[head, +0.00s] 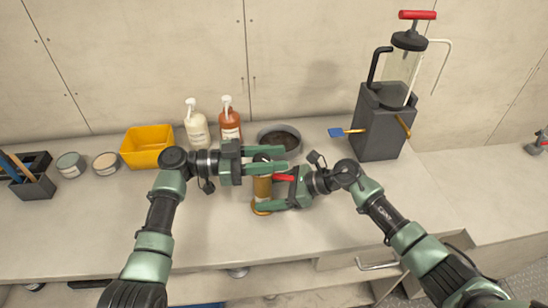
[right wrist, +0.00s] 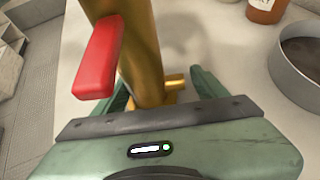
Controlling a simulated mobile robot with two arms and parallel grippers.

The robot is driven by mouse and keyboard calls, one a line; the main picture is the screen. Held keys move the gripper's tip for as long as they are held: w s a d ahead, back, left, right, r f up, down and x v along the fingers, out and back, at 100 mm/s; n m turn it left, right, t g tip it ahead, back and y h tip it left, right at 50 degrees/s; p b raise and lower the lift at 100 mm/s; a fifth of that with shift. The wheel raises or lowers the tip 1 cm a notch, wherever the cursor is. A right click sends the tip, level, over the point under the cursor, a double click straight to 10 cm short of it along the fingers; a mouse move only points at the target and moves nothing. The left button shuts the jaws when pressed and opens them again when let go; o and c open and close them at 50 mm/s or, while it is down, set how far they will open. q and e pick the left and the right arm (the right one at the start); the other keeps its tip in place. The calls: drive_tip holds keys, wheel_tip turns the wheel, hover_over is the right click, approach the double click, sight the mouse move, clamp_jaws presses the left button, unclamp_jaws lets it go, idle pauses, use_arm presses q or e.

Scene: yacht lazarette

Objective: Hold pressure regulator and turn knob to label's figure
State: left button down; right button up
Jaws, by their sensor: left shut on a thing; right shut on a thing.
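The pressure regulator (head: 262,188) is a brass upright cylinder with a flared foot on the counter, and a red bar (right wrist: 98,58) sticks out from its side. My left gripper (head: 270,160) is shut at the regulator's top end, where the fingers hide most of the knob. My right gripper (head: 268,200) is shut on the brass body lower down, coming from the right. In the right wrist view its fingers stand on either side of the brass body (right wrist: 140,50). No label figure can be read.
Behind stand a grey round pan (head: 280,133), an orange pump bottle (head: 229,122) and a cream pump bottle (head: 196,125). A yellow bin (head: 147,147) and small tins are at left. A dark grey block with a clear cylinder (head: 380,125) stands at right. The counter front is mostly clear.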

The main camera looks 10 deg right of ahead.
use_arm(q)
drive_tip(key=n+t, duration=0.1)
drive_tip(key=t, duration=0.1)
drive_tip(key=n+t+y, duration=0.1)
drive_tip(key=n+t, duration=0.1)
drive_tip(key=t, duration=0.1)
drive_tip(key=w+n+t, duration=0.1)
drive_tip(key=n+t, duration=0.1)
drive_tip(key=t, duration=0.1)
drive_tip(key=shift+w+a+f+y, duration=0.1)
drive_tip(key=shift+y, duration=0.3)
drive_tip(key=shift+w+a+n+t+y, duration=0.15)
drive_tip(key=shift+w+n+t+y, duration=0.05)
drive_tip(key=shift+n+t+y, duration=0.75)
drive_tip(key=shift+w+a+n+t+y, duration=0.15)
drive_tip(key=shift+n+t+y, duration=0.6)
drive_tip(key=shift+t, duration=0.45)
drive_tip(key=shift+w+a+n+t+y, duration=0.2)
drive_tip(key=shift+n+t+y, duration=0.5)
drive_tip(key=shift+n+t, duration=0.35)
drive_tip(key=c, duration=0.9)
unclamp_jaws()
drive_tip(key=v, duration=1.2)
drive_tip(key=shift+d, duration=0.15)
